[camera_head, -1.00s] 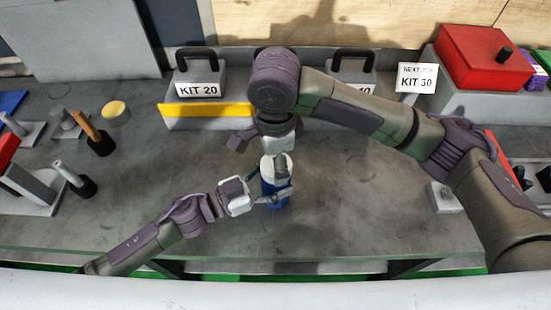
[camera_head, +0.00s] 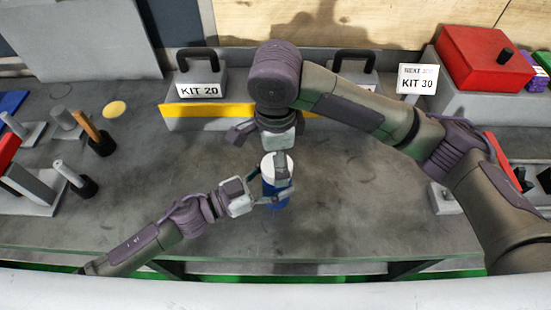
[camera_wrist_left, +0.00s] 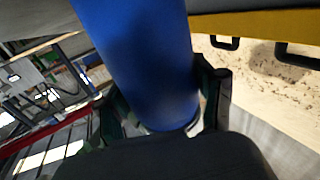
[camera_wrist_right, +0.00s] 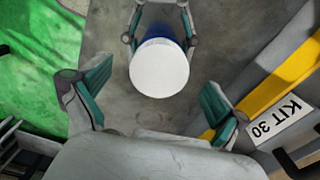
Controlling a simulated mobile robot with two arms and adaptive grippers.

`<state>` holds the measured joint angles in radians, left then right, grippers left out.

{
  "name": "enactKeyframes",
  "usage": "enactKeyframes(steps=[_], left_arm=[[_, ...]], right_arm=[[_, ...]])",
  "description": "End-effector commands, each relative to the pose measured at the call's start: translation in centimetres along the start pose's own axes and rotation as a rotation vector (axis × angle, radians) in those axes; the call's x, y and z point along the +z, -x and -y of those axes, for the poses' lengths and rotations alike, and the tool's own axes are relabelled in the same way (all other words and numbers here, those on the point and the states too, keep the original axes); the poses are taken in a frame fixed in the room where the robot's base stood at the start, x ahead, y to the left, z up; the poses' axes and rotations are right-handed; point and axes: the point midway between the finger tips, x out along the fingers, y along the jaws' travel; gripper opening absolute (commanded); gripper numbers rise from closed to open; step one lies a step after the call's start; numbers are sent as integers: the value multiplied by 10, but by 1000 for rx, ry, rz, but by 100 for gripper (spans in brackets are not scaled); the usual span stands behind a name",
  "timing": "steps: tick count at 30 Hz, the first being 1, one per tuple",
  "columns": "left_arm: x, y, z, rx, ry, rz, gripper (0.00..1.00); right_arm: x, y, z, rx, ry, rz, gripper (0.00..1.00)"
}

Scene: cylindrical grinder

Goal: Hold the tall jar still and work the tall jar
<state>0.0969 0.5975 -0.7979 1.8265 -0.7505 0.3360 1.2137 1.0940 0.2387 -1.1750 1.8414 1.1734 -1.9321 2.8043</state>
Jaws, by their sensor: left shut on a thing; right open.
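The tall jar is a blue cylinder (camera_head: 275,196) with a white lid (camera_head: 277,167), upright near the front middle of the table in the head view. My left gripper (camera_head: 273,197) is shut around its blue body from the left. The blue body (camera_wrist_left: 143,60) fills the middle of the left wrist view between the fingers. My right gripper (camera_head: 281,157) is above the jar and partly hides the lid. In the right wrist view my right gripper (camera_wrist_right: 158,97) is open, its fingers apart, with the round white lid (camera_wrist_right: 159,68) beyond them, not gripped.
A KIT 20 block (camera_head: 198,85) with a yellow strip stands behind the jar. A KIT 30 sign (camera_head: 417,80) and red case (camera_head: 485,56) are at back right. Upright pegs (camera_head: 92,130) stand at left. The table around the jar is clear.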

Motion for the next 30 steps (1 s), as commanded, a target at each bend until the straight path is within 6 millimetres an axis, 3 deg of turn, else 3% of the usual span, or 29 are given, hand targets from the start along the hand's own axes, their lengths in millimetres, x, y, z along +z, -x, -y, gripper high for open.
enactKeyframes(steps=[7, 20, 26, 30], left_arm=[[0, 0, 0, 1, 1, 0, 0], [0, 0, 0, 1, 1, 0, 0], [0, 0, 0, 1, 1, 0, 0], [0, 0, 0, 1, 1, 0, 0]], right_arm=[[0, 30, 0, -1, 1, 1, 99], [0, 33, 0, -2, 30, 0, 94], [0, 36, 0, -4, 324, -2, 94], [1, 38, 1, -7, 684, -4, 94]])
